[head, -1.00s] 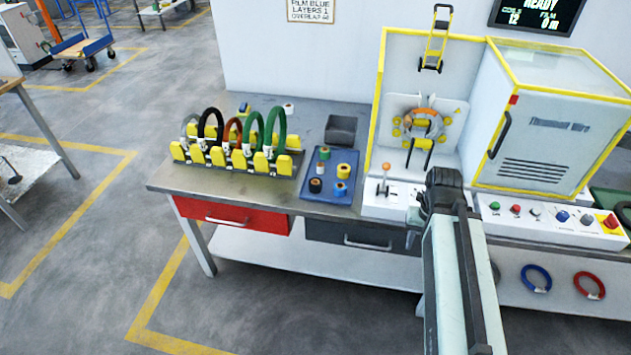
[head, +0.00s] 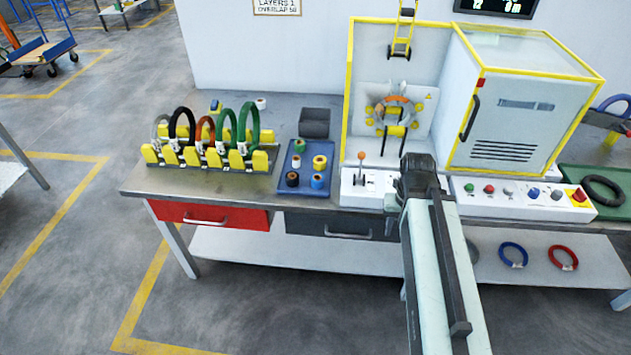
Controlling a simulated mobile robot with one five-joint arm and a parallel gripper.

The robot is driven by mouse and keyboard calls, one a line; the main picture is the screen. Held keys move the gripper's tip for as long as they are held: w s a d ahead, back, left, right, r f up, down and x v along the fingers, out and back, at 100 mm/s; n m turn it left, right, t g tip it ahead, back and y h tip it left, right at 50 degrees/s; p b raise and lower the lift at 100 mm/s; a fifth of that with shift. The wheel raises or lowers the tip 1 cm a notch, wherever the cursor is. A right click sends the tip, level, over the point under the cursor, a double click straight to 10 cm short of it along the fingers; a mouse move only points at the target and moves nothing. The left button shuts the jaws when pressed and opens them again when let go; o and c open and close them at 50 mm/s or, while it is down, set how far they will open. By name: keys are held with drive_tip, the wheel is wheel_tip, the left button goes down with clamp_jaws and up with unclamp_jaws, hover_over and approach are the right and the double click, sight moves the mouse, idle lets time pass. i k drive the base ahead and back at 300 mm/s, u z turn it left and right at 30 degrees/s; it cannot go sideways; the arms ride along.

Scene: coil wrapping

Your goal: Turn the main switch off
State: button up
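A red knob on a yellow plate (head: 578,196), which looks like the main switch, sits at the right end of the white control panel (head: 510,197). Its exact setting is too small to read. My arm (head: 436,260) reaches in from the bottom, and its dark far joint is in front of the panel, left of the buttons and well left of the red knob. My gripper's fingers do not show; they are hidden behind the arm's end or out of sight.
Buttons in several colours line the panel left of the knob. A lever with an orange tip (head: 361,156) stands left of my arm. The wrapping machine's yellow-framed cabinet (head: 510,120) rises behind the panel. A green tray (head: 608,208) with a black coil (head: 604,191) lies at right.

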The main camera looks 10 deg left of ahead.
sight(578, 196)
drive_tip(key=z, duration=1.35)
drive_tip(key=k, duration=0.55)
drive_tip(key=z, duration=0.4)
drive_tip(key=i, duration=1.2)
drive_tip(key=u, duration=0.55)
